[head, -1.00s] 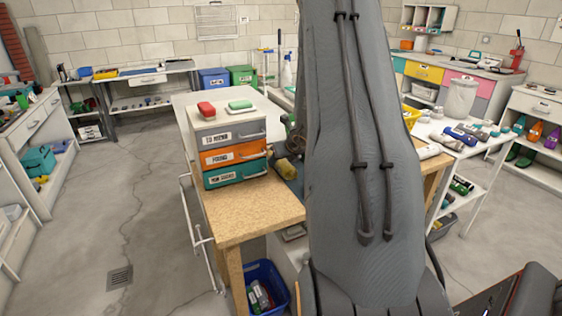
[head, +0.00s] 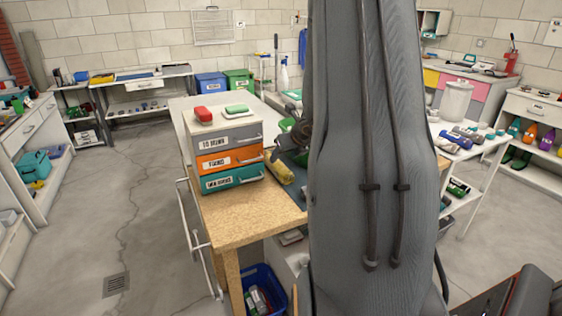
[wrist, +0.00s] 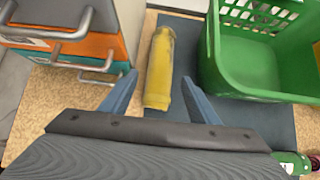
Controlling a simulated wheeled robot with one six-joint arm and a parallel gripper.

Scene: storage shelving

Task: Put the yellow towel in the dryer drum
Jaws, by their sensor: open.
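A yellow roll-shaped thing (wrist: 158,68), perhaps the towel, lies lengthwise on a dark blue-grey mat on the bench. In the head view the yellow thing (head: 279,172) shows beside the drawer unit, partly hidden by my arm. My gripper (wrist: 160,77) is open, with one finger to the left of the yellow thing and one to the right. The fingers look apart from it; their height above it is hard to tell. I cannot make out a dryer drum in either view.
A drawer unit (head: 229,157) with grey, orange and teal drawers stands left of the yellow thing, its handles sticking out. A green basket (wrist: 258,65) stands close on the right. A green-labelled item (wrist: 292,162) lies at lower right. My arm hides much of the bench.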

